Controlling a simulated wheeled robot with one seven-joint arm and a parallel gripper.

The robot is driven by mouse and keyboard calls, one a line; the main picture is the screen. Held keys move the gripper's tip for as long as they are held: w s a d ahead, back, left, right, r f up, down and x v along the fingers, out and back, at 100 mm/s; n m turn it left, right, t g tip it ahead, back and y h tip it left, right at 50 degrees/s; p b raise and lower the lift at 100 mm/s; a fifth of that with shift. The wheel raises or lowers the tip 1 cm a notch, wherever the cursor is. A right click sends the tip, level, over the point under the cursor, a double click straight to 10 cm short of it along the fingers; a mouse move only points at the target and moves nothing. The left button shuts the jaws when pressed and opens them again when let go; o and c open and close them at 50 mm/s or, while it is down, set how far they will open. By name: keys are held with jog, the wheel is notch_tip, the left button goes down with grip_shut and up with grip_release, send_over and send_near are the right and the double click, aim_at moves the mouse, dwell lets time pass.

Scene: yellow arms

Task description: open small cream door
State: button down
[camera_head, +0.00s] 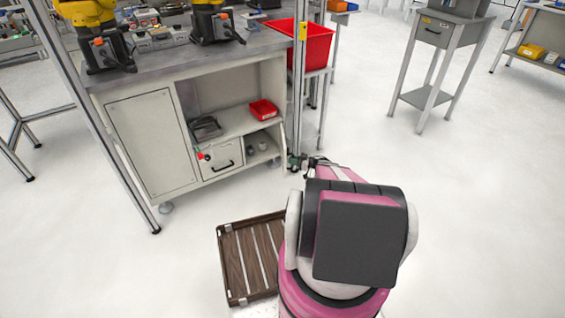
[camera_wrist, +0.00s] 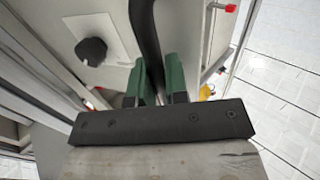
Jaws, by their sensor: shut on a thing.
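The small cream door (camera_head: 284,143) is at the right end of the workbench cabinet. It stands swung out and shows almost edge-on in the head view. In the wrist view its cream panel (camera_wrist: 112,72) fills the upper middle, with a round black knob (camera_wrist: 91,51) on a pale plate. My gripper (camera_wrist: 156,82) has its green fingers shut on the door's black bar handle (camera_wrist: 146,30). In the head view my gripper (camera_head: 303,162) is at the cabinet's right front corner, and its grasp is too small to make out.
A metal post (camera_head: 299,90) stands close beside my gripper. A brown slatted crate (camera_head: 250,258) lies on the floor left of my arm. The floor to the right is clear.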

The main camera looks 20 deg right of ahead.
jog(key=w+d, duration=0.3)
jog(key=d, duration=0.8)
jog(key=shift+d, duration=0.4)
jog(key=c, duration=1.1)
grip_release()
jog(key=shift+c, duration=0.2)
jog(key=v, duration=1)
jog(key=shift+s+d, duration=0.3)
